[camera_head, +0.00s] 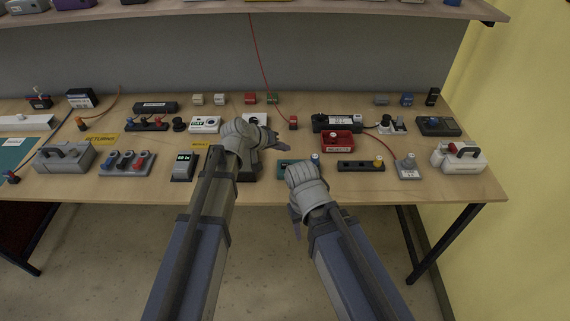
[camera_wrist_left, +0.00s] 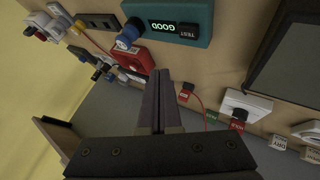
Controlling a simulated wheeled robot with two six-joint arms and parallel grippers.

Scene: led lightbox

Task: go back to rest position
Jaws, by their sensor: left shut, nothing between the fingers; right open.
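My left gripper (camera_head: 284,147) is over the middle of the wooden table (camera_head: 330,194), its fingers pointing right. In the left wrist view its fingers (camera_wrist_left: 158,100) are pressed together with nothing between them. My right gripper (camera_head: 297,230) is lower, at the table's front edge, fingers pointing down. It is empty and looks open, though its fingers are small here. It partly hides a teal box (camera_head: 285,168); the left wrist view shows a teal box (camera_wrist_left: 165,12) with a lit "GOOD" display, a "TEST" button and a blue knob.
A thin red cable (camera_head: 259,55) hangs behind my left gripper. Open floor (camera_head: 120,260) lies in front of the table.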

